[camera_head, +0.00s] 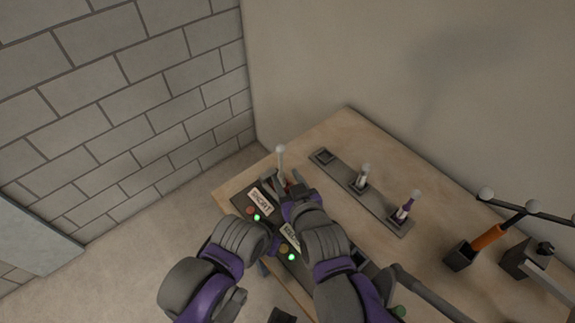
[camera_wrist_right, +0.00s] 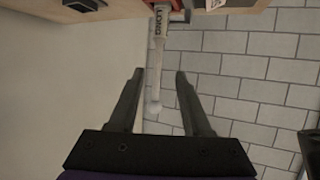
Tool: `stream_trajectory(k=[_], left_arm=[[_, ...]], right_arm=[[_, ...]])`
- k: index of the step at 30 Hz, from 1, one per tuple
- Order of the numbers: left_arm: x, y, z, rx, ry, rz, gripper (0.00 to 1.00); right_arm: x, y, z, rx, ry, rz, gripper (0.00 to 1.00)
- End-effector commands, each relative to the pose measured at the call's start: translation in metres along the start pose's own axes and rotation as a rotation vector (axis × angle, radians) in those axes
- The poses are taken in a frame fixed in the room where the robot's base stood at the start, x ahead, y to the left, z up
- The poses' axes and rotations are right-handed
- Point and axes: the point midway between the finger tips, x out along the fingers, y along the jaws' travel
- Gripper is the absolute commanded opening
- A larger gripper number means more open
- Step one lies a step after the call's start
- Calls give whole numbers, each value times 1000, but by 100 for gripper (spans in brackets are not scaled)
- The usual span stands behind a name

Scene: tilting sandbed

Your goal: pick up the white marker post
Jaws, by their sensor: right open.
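A pale white post with a round white tip (camera_head: 281,158) stands upright at the table's far left corner. My right gripper (camera_head: 281,180) is at this post. In the right wrist view the white post (camera_wrist_right: 157,58) hangs down between the two open fingers of my right gripper (camera_wrist_right: 159,75), with gaps on both sides. Its ball tip lies between the fingers, closer to the palm. Letters that seem to read LONG show near its base. My left arm is at the lower middle of the head view, but its gripper does not show.
A grey rack (camera_head: 340,165) holds a white-capped post (camera_head: 364,177) and a purple post (camera_head: 406,206); one slot is empty. A dark panel has a SHORT label (camera_head: 261,200) and green lights. An orange-handled tool (camera_head: 487,237) stands at right. Walls rise behind the table.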

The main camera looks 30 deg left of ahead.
Motion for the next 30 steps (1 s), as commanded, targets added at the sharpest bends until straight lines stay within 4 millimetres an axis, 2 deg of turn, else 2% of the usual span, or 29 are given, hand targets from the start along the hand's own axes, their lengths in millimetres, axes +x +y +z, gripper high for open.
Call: stream_trajectory(k=[6,14,21,25,30], left_arm=[[3,0,2,0,-1,0,0],[4,0,2,0,-1,0,0],[4,0,2,0,-1,0,0],[4,0,2,0,-1,0,0],[4,0,3,0,-2,0,0]], right_arm=[[33,1,0,0,-1,1,49],[52,2,-1,0,-1,1,49],[86,4,-4,0,-1,1,49],[95,4,-4,0,-1,1,49],[95,4,-4,0,-1,1,49]])
